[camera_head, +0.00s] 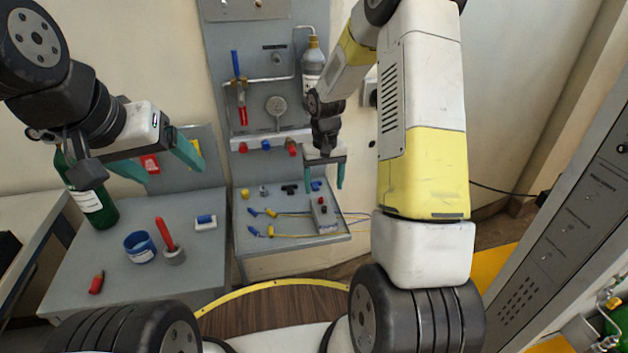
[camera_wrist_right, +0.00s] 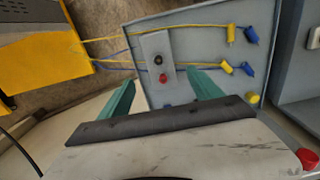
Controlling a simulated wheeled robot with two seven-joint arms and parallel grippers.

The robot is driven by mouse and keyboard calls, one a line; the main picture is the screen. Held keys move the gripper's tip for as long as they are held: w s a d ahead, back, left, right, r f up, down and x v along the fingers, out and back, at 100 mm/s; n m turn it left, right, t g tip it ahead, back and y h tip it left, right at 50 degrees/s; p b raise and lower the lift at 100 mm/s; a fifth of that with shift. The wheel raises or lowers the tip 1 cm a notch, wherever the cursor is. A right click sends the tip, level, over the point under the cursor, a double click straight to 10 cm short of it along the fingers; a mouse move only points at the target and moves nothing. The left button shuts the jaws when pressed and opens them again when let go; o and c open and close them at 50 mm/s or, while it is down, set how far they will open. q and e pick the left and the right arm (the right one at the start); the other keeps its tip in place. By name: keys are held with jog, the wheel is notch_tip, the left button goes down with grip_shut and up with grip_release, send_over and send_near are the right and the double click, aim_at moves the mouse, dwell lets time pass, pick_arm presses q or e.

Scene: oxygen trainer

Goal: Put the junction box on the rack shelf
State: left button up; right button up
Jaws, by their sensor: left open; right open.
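The junction box (camera_head: 322,214) is a small grey block with a red and a dark knob, lying on the right part of the grey worktop. In the right wrist view the junction box (camera_wrist_right: 157,60) lies between and beyond my fingertips, with blue and yellow leads passing beside it. My right gripper (camera_head: 325,178) is open and empty above the box, its teal fingers apart from it. My left gripper (camera_head: 157,163) is open and empty over the left table. I cannot tell for sure which surface is the rack shelf; a narrow pale ledge (camera_head: 270,139) crosses the grey back panel.
Yellow and blue plugs (camera_head: 262,212) with leads and small fittings share the worktop (camera_head: 290,252). The left table (camera_head: 75,262) holds a green bottle (camera_head: 95,208), a blue-rimmed cup (camera_head: 140,247) and a red-handled tool (camera_head: 165,234). A grey cabinet (camera_head: 570,225) stands at the right.

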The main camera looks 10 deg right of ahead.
jog(key=s+r+t, duration=0.2)
jog(key=s+r, duration=0.2)
jog(key=r, duration=0.7)
jog(key=s+a+r+t+y, duration=0.1)
jog(key=s+r+t, duration=0.1)
jog(key=s+r, duration=0.5)
jog(key=s+a+r+t+y, duration=0.1)
jog(key=s+r+t, duration=0.1)
jog(key=s+r, duration=0.6)
jog(key=s, duration=0.5)
jog(key=shift+s+r, duration=0.15)
jog(key=shift+r, duration=0.1)
jog(key=shift+a, duration=0.1)
